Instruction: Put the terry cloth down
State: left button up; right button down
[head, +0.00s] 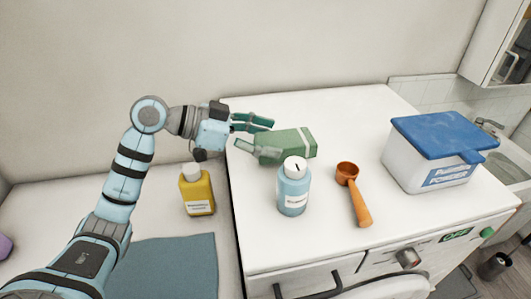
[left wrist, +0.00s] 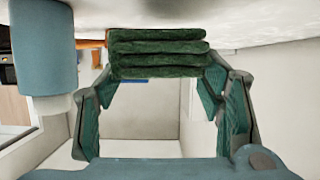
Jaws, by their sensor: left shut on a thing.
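The terry cloth (head: 287,143) is a folded green bundle with a pale stripe, over the left part of the white appliance top. In the left wrist view its stacked green layers (left wrist: 158,55) show at the top, between the fingertips. I cannot tell whether the cloth touches the white top. My right gripper is not in view.
A blue bottle (head: 293,190) with a white cap stands just in front of the cloth. An orange scoop (head: 359,205) lies right of it. A blue-lidded tub (head: 417,168) stands at right. A yellow bottle (head: 198,193) stands on the lower surface at left, near a blue mat (head: 172,262).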

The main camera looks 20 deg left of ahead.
pick_arm(q)
jog(key=f, duration=0.3)
jog(key=shift+s, duration=0.3)
jog(key=shift+s+f, duration=0.1)
jog(key=shift+s, duration=0.3)
jog(key=shift+f, duration=0.1)
jog(key=o, duration=1.1)
jog(key=shift+w, duration=0.3)
jog(key=shift+o, duration=0.2)
jog(key=shift+s, duration=0.1)
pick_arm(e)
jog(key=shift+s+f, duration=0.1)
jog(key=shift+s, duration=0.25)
